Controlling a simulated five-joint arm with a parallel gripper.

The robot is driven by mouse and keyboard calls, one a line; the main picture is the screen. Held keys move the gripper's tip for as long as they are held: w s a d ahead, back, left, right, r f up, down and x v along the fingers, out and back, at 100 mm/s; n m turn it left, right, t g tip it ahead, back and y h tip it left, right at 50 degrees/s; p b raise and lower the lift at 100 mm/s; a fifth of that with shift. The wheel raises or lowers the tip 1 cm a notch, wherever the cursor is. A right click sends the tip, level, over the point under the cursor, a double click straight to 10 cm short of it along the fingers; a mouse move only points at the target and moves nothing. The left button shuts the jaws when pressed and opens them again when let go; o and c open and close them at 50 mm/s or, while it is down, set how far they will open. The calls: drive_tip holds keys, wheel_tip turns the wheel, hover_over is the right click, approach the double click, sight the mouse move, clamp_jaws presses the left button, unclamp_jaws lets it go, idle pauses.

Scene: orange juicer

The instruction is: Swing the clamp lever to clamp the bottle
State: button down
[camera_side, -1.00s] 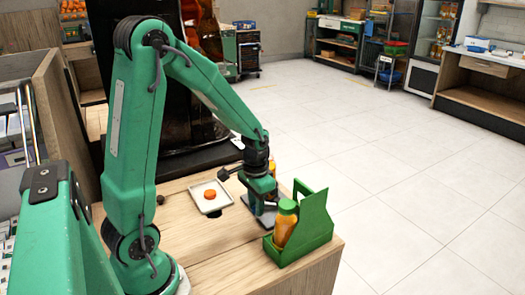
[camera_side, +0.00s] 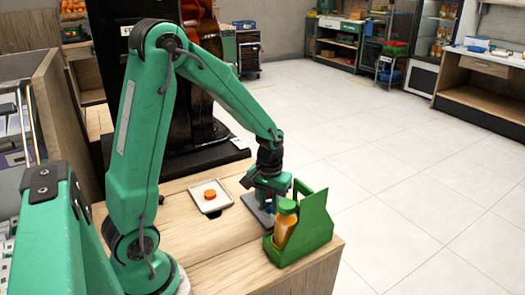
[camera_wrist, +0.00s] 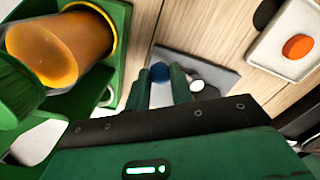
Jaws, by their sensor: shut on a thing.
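My gripper (camera_side: 267,205) points down over a grey fixture plate (camera_side: 257,213) on the wooden counter. In the wrist view, its two green fingers (camera_wrist: 161,85) are shut on a dark blue round knob, the clamp lever's knob (camera_wrist: 160,72). The rest of the lever is hidden by the gripper. The grey plate (camera_wrist: 215,77) shows around the fingers, with a white round part (camera_wrist: 197,85) beside the right finger. A bottle of orange juice with a green cap (camera_side: 286,222) leans in a green carrier; it also fills the wrist view's upper left (camera_wrist: 70,45). No bottle is visible in the clamp.
The green carrier (camera_side: 314,226) stands close to the right of my gripper, near the counter's edge. A white square dish with an orange disc (camera_side: 210,195) lies to the left. A black machine (camera_side: 170,100) stands behind. Bare wood (camera_side: 205,240) lies in front.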

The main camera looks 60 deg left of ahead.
drive_tip(key=shift+w, duration=0.1)
drive_tip(key=c, duration=1.2)
unclamp_jaws()
drive_tip(key=shift+r, duration=0.15)
drive_tip(key=shift+r, duration=3.85)
drive_tip(key=s+d+r+m+t, duration=0.5)
drive_tip(key=s+r, duration=0.5)
drive_tip(key=s, duration=0.2)
drive_tip(key=d+m, duration=0.1)
drive_tip(key=d, duration=0.1)
drive_tip(key=shift+s+d+r+t, duration=0.15)
drive_tip(key=shift+s+d+t, duration=0.15)
drive_tip(key=shift+d, duration=0.1)
